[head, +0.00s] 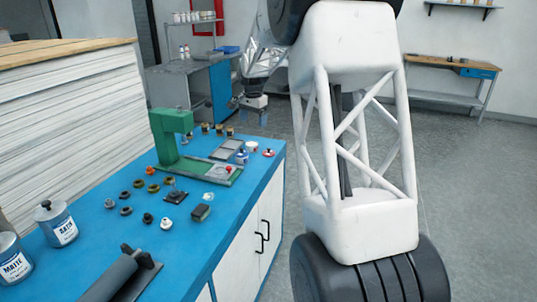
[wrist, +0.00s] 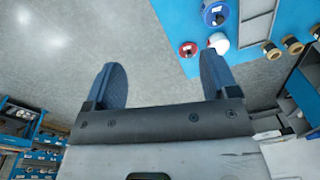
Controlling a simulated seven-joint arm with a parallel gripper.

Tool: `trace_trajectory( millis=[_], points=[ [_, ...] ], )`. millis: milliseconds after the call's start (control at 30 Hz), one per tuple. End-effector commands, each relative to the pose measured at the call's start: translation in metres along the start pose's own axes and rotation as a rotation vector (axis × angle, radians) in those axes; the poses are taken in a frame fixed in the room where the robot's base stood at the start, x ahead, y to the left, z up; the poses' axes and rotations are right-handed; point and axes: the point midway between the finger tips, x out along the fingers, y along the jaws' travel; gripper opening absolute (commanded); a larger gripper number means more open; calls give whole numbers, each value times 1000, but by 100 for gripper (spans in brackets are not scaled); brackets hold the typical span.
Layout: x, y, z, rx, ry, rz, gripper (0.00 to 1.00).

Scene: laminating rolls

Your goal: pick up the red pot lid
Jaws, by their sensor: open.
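The red pot lid (head: 268,153) appears as a small red disc with a pale centre near the right edge of the blue workbench. In the wrist view the red lid (wrist: 187,49) lies near the bench's edge, beyond my right-hand finger and apart from it. My gripper (wrist: 163,82) is open and empty, its two dark fingers spread over grey floor. In the head view my gripper (head: 254,103) hangs above and behind the bench's far right corner, clear of the lid.
A white round piece (wrist: 218,42) sits close beside the lid, with a blue-labelled tin (wrist: 214,13) behind it. Several rolls (wrist: 270,50) stand to the right. A green press (head: 172,140) rises from the bench (head: 120,240).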

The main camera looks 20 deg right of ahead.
Motion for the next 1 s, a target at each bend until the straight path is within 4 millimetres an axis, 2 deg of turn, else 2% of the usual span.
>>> trace_trajectory(
  millis=[100,500,800,1000],
  points=[
    [19,-12,-25,47,-6,7,80],
    [85,-43,-100,205,-22,28,80],
    [141,-59,-154,324,-31,44,80],
    [173,-66,-182,388,-36,53,80]
  ],
)
